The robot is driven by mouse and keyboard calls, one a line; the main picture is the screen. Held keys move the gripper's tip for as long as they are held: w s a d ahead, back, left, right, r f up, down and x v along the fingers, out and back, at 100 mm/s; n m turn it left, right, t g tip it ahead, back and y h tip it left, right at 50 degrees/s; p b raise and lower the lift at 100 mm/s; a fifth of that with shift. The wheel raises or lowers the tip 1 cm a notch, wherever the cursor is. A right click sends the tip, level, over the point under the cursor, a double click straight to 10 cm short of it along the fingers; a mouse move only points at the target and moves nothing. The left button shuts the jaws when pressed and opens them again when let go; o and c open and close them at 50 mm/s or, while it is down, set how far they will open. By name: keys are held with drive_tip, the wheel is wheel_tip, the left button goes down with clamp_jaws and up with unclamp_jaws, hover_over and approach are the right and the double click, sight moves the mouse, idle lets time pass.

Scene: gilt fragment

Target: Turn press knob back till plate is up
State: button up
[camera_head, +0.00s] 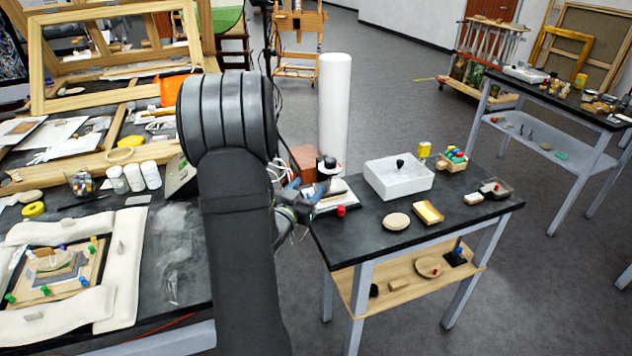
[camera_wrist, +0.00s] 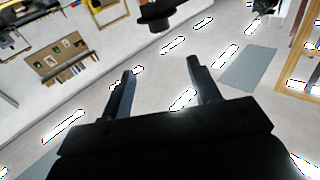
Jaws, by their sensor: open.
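What looks like the small press (camera_head: 335,196) stands at the left end of the dark-topped side table. It has a black knob (camera_head: 328,162) on top, a pale flat part below and a red piece at its front. Whether its plate is up or down is too small to tell. My gripper (camera_head: 306,190) is at the press's left side, partly overlapping it in the head view. In the wrist view, the open fingers (camera_wrist: 160,68) have nothing between them. A black round shape (camera_wrist: 156,16), perhaps the knob, shows beyond the fingertips, apart from them.
A tall white cylinder (camera_head: 334,115) rises behind the press. A brown block (camera_head: 303,160) is just behind my gripper.

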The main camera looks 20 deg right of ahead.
drive_tip(key=w+r+m+g+h, duration=0.3)
drive_tip(key=w+m+g+h, duration=0.3)
drive_tip(key=w, duration=0.3)
drive_tip(key=m+g+y, duration=0.2)
drive_tip(key=m+g, duration=0.2)
drive_tip(key=g, duration=0.5)
approach(330, 163)
drive_tip(key=d, duration=0.7)
drive_tip(key=d+f, duration=0.1)
drive_tip(key=d, duration=0.2)
drive_tip(key=shift+d+f, duration=0.1)
drive_tip(key=shift+d, duration=0.25)
drive_tip(key=c, duration=1)
